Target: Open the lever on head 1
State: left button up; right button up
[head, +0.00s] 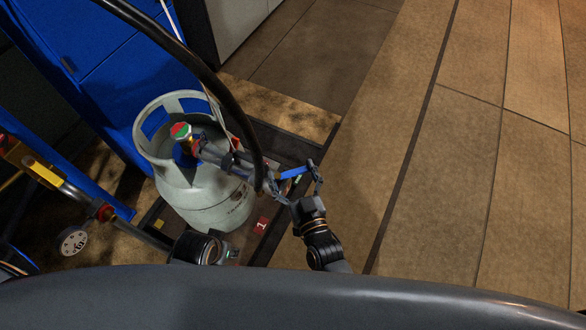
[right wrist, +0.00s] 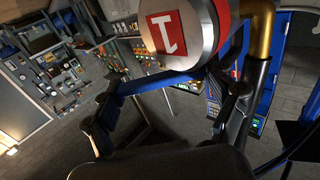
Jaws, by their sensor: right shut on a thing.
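The head 1 lever (head: 297,172) is a blue bar just right of the grey gas cylinder (head: 220,205). My right gripper (head: 294,182) has its fingers around the lever and is shut on it. In the right wrist view the blue lever (right wrist: 172,78) runs across between the two dark fingers. Beyond it is the end of filling head 1 (right wrist: 205,58), with a red label marked 1 (right wrist: 165,34). In the head view the grey filling head (head: 222,157) reaches from the cylinder's valve toward the lever.
A thick black hose (head: 185,58) arcs over the cylinder and down beside the lever. The cylinder stands on a dark scale platform (head: 290,143) with a red number tag (head: 262,224). A blue cabinet (head: 125,70) stands behind. The tiled floor (head: 440,170) at right is clear.

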jog(key=shift+w+r+h, duration=0.15)
jog(key=shift+r+h, duration=0.15)
jog(key=shift+m, duration=0.3)
jog(key=o, duration=1.2)
jog(key=shift+a, duration=0.1)
jog(key=o, duration=0.3)
jog(key=shift+f, duration=0.25)
jog(key=shift+s, duration=0.4)
jog(key=v, duration=1.1)
jog(key=shift+s, duration=0.15)
